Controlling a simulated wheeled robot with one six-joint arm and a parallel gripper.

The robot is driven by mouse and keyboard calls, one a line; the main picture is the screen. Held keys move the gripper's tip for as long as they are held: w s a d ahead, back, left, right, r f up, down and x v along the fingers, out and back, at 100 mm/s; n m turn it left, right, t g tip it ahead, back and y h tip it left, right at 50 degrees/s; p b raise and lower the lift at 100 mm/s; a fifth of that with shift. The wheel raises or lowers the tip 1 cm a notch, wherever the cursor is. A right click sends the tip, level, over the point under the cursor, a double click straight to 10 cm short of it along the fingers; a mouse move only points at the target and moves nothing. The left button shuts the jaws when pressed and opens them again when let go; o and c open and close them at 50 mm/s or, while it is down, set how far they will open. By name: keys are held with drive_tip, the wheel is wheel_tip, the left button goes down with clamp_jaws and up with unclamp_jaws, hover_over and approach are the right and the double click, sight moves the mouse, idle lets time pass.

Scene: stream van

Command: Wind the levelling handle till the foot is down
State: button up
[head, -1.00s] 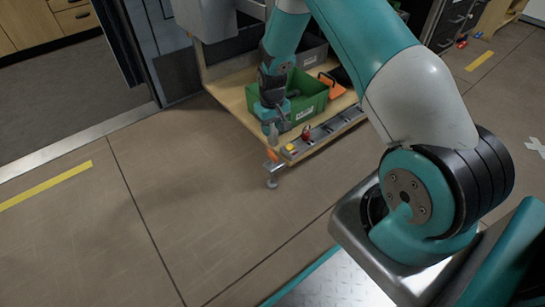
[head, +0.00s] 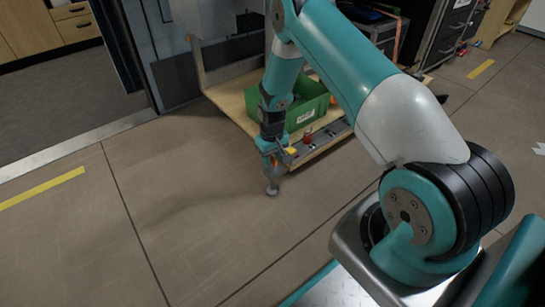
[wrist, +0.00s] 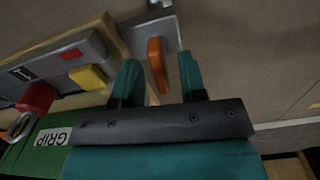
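The orange levelling handle (wrist: 157,62) stands between the two teal fingers of my gripper (wrist: 160,80) in the wrist view. The fingers are apart, with a gap showing on each side of the handle, so my gripper is open around it and not clamped. In the head view my gripper (head: 270,150) is at the near corner of the wooden shelf unit and mostly hides the handle. The levelling foot (head: 272,189) shows just below it, close to the floor; I cannot tell whether it touches.
A green bin (head: 303,108) sits on the wooden shelf (head: 233,107). A grey rail with a yellow block (wrist: 88,77) and a red knob (wrist: 37,97) runs along the edge beside the handle. The tiled floor (head: 200,220) in front is clear.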

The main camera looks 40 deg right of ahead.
clamp_jaws()
drive_tip(key=shift+r+m+p, duration=0.1)
drive_tip(key=shift+m+p, duration=0.2)
drive_tip(key=shift+p, duration=0.1)
drive_tip(key=m+p, duration=0.2)
drive_tip(key=shift+r+m, duration=0.1)
drive_tip(key=shift+m, duration=0.2)
drive_tip(key=m+p, duration=0.3)
drive_tip(key=m, duration=0.2)
drive_tip(key=shift+m+p, duration=0.4)
drive_tip(key=shift+f, duration=0.2)
drive_tip(key=shift+o, duration=0.2)
unclamp_jaws()
